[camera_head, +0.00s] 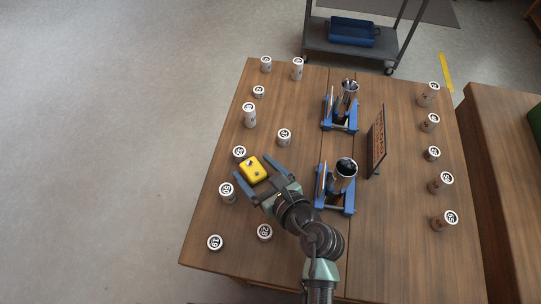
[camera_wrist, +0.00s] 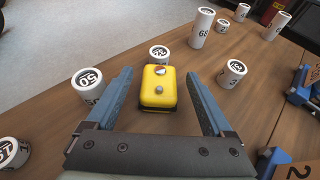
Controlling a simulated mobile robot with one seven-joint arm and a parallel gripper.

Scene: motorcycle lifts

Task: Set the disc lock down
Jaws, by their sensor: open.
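In the wrist view the disc lock (camera_wrist: 158,90) lies between the open fingers of my gripper (camera_wrist: 160,92), with a visible gap on both sides. It appears to rest on the table top.
A numbered can (camera_head: 239,153) stands just beyond the disc lock, and another (camera_head: 227,190) is near the left finger. Two blue lifts (camera_head: 340,123) (camera_head: 335,208) hold metal cylinders. A sign (camera_head: 376,140) stands to their right. More cans (camera_head: 441,181) line the right side.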

